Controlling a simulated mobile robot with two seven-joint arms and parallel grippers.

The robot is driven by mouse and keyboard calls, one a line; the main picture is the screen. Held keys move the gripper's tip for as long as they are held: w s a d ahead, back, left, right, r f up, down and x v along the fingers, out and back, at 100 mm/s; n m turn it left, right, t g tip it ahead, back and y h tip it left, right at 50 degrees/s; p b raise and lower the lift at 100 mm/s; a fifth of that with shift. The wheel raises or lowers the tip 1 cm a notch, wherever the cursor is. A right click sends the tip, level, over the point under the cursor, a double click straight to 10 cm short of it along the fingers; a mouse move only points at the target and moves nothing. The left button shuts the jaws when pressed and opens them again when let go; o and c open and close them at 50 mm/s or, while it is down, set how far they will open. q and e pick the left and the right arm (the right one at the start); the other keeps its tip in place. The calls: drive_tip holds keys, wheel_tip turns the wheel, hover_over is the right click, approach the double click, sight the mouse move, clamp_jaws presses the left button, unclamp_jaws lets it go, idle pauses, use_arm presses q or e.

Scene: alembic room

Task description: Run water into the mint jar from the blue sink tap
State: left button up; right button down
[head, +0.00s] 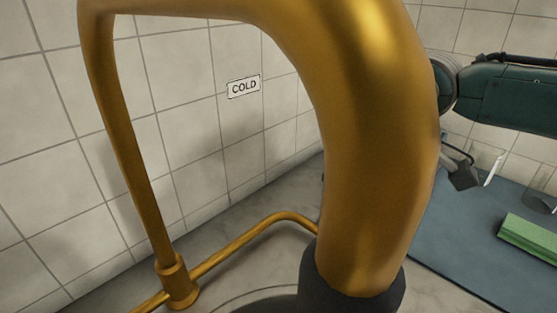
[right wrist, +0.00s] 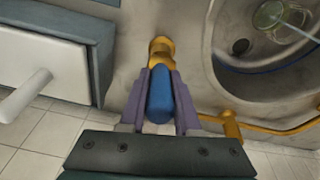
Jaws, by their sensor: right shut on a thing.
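The blue tap handle (right wrist: 160,95) is in the right wrist view, on a brass fitting (right wrist: 161,48). My right gripper (right wrist: 160,88) is shut on this handle, one finger on each side of it. A clear jar with a pale green rim (right wrist: 268,14) is in the sink basin (right wrist: 222,62) at the top right, cut by the picture's edge. A pale streak crosses by the jar; I cannot tell if it is water. In the head view a large brass spout (head: 370,130) fills the middle and hides the basin and jar. My left gripper is not in view.
A brass pipe (head: 240,243) runs along the counter by the tiled wall, below a COLD sign (head: 244,86). At the right are a blue-grey mat (head: 450,235) and a green block (head: 530,240). A white drawer front (right wrist: 40,70) is left of my right gripper.

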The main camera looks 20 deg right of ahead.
drive_tip(key=shift+s+d+f, duration=0.2)
drive_tip(key=shift+f, duration=0.2)
drive_tip(key=c, duration=0.9)
unclamp_jaws()
drive_tip(key=shift+o, duration=1.4)
drive_tip(key=shift+r, duration=0.35)
drive_tip(key=p+v, duration=0.1)
drive_tip(key=v, duration=0.8)
drive_tip(key=shift+w+a+r+p, duration=0.1)
drive_tip(key=shift+w+a+p, duration=0.1)
drive_tip(key=shift+p, duration=0.15)
drive_tip(key=shift+s+r, duration=0.15)
drive_tip(key=shift+r, duration=0.3)
